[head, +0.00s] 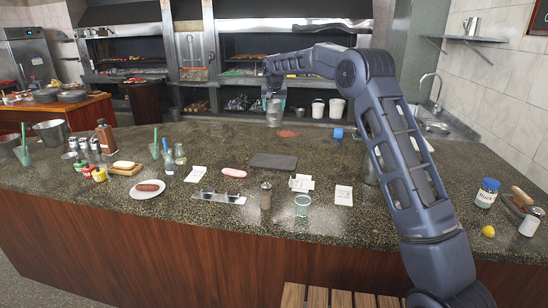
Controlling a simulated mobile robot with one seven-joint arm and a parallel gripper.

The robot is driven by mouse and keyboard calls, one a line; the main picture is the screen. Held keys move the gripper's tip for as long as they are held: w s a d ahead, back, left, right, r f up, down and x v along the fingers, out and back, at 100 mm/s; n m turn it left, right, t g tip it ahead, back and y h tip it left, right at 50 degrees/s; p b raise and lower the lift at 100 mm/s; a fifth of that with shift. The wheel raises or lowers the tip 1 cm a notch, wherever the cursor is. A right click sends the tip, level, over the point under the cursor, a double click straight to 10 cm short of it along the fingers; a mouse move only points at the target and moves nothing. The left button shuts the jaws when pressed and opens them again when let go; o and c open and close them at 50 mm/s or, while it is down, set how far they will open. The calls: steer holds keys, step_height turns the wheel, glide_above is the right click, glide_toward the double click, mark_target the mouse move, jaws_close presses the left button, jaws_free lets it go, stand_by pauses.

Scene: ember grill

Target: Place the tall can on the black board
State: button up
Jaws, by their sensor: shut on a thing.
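The black board (274,161) lies flat in the middle of the dark speckled counter. My gripper (273,100) reaches over the far part of the counter and points down. It is shut on a pale grey cylinder, which looks like the tall can (274,117). The can is upright and sits behind the board in the picture, apart from it. Its base is near the counter's far edge; I cannot tell whether it touches the counter. My fingers are small here and partly merge with the can.
Around the board are a pink oval item (234,172), papers (301,183), a metal rack (219,196), a pepper grinder (265,196) and a green-tinted glass (302,205). A red patch (288,134) and a blue block (338,133) lie behind it. The board's top is bare.

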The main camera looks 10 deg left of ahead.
step_height(320, 180, down, 19)
steer(key=shift+f, duration=0.2)
stand_by(0.5)
steer(key=shift+f, duration=0.15)
steer(key=o, duration=1)
